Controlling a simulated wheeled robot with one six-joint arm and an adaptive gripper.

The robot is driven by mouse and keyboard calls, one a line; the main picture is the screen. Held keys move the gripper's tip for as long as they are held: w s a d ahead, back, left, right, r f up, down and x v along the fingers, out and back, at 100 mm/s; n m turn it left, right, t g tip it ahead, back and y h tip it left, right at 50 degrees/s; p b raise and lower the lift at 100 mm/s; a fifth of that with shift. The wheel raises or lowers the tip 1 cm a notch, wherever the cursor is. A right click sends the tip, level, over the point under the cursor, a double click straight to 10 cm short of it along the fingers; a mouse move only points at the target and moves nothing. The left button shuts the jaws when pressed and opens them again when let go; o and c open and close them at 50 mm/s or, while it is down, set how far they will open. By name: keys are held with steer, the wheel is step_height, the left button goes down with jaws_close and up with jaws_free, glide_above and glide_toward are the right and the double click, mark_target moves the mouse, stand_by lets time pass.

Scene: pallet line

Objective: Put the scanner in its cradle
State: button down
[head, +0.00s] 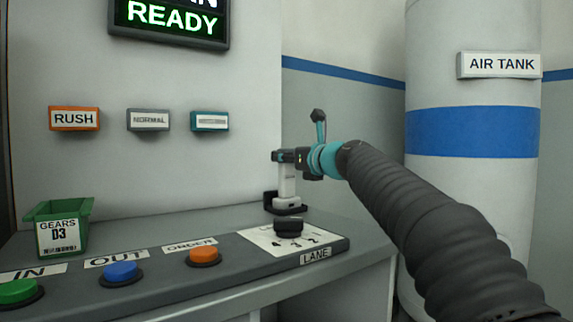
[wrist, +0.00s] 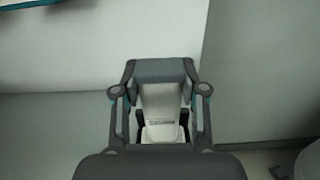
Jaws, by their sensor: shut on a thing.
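The scanner (head: 287,185) has a pale upright handle, seen below my gripper at the right back of the console. My gripper (head: 283,157) is shut on its upper part. In the wrist view the pale scanner (wrist: 162,103) lies between the two dark fingers of my gripper (wrist: 160,88). The dark cradle (head: 286,209) is at the foot of the scanner, on the console top. The scanner's lower end meets the cradle in the head view. I cannot tell whether it is fully seated or just above. The fingers hide part of the scanner's top.
A lane knob (head: 288,227) stands just in front of the cradle. Orange (head: 203,256), blue (head: 122,272) and green (head: 18,291) buttons line the console front. A green gears bin (head: 60,228) stands at left. The air tank (head: 470,180) rises at right behind my arm.

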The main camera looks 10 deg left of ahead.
steer(key=shift+r, duration=0.1)
steer(key=c, duration=0.6)
jaws_free()
steer(key=shift+c, duration=0.2)
steer(key=b+v, duration=0.1)
steer(key=v, duration=1.1)
steer(key=shift+b, duration=0.35)
